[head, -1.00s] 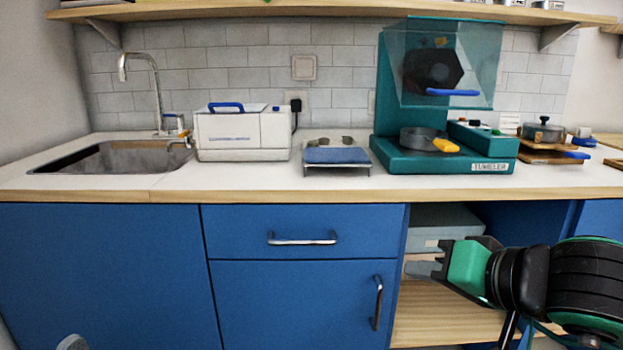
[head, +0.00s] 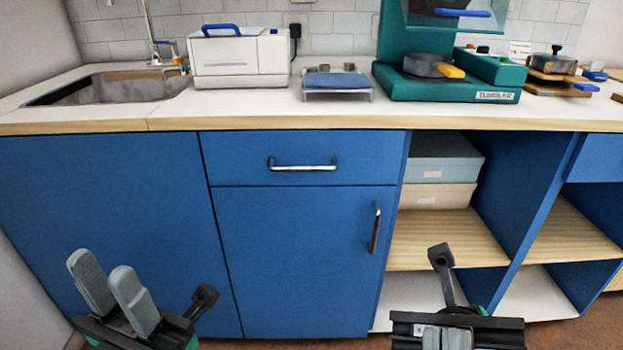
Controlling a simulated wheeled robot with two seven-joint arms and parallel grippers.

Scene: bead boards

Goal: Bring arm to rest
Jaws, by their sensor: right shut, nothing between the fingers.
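My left gripper (head: 105,268) is low at the left in the head view, in front of the blue cabinet (head: 70,200). Its two grey fingers point up and stand apart with a gap, with nothing between them. My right gripper (head: 445,338) is at the bottom edge, right of the middle, below the open shelves. Its grey fingers are together and empty, partly cut off by the picture edge. Both grippers are well below the worktop (head: 230,114) and appear to touch nothing.
On the worktop stand a white box-shaped device (head: 240,62), a small blue-topped stand (head: 337,82) and a teal machine (head: 440,85). A sink (head: 110,85) is at the left. Drawer handle (head: 302,167) and door handle (head: 375,228) stick out.

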